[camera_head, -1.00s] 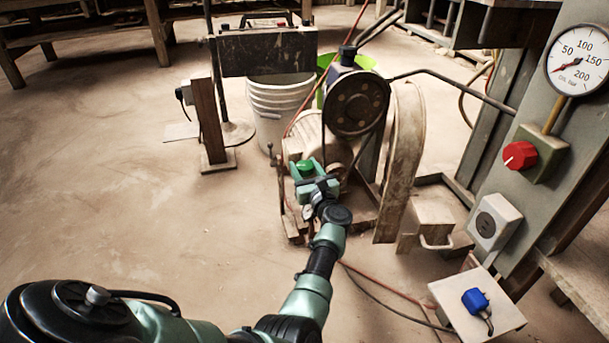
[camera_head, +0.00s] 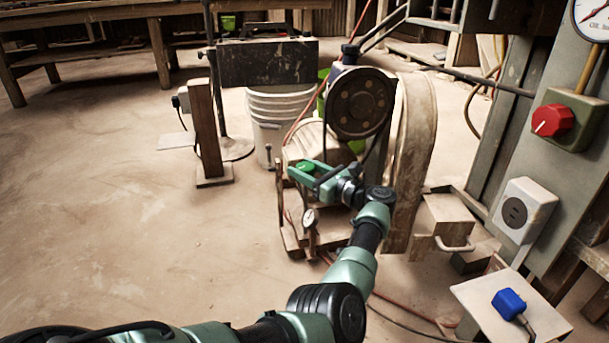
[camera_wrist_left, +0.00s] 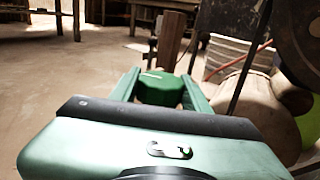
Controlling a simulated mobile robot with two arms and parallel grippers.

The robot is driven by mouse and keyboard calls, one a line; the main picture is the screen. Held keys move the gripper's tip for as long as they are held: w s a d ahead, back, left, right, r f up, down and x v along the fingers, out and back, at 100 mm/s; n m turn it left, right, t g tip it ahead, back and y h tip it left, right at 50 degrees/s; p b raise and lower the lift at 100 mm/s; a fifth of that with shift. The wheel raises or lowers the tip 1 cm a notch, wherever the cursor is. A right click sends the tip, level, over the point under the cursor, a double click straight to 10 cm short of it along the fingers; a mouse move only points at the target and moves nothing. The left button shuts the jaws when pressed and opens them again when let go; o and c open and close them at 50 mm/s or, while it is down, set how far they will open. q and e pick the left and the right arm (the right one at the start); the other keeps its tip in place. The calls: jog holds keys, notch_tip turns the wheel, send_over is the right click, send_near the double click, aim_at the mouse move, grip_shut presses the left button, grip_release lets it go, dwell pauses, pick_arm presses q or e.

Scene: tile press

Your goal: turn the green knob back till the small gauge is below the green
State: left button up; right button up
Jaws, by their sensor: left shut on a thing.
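The green knob (camera_head: 306,166) sits on the pump machine in the middle of the head view. My left gripper (camera_head: 308,171) is shut on it, coming from the right side. In the left wrist view the knob (camera_wrist_left: 161,88) is between my two green fingers. The small gauge (camera_head: 310,217) stands on a stem just below the gripper, upright and in clear sight. Its face is too small to read the needle or a green zone. My right gripper is in neither view.
A belt wheel (camera_head: 360,103) and curved guard (camera_head: 411,160) stand close behind and right of my wrist. A white bucket (camera_head: 281,107) is behind the pump. A red knob (camera_head: 552,120) and a big gauge (camera_head: 593,18), cut off, are on the press post. Open floor lies left.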

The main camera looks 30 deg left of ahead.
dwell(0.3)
pick_arm(q)
jog(key=o, duration=1.3)
jog(key=shift+o, duration=0.2)
notch_tip(320, 180, up, 20)
jog(key=p, duration=1.2)
jog(key=shift+a, duration=0.1)
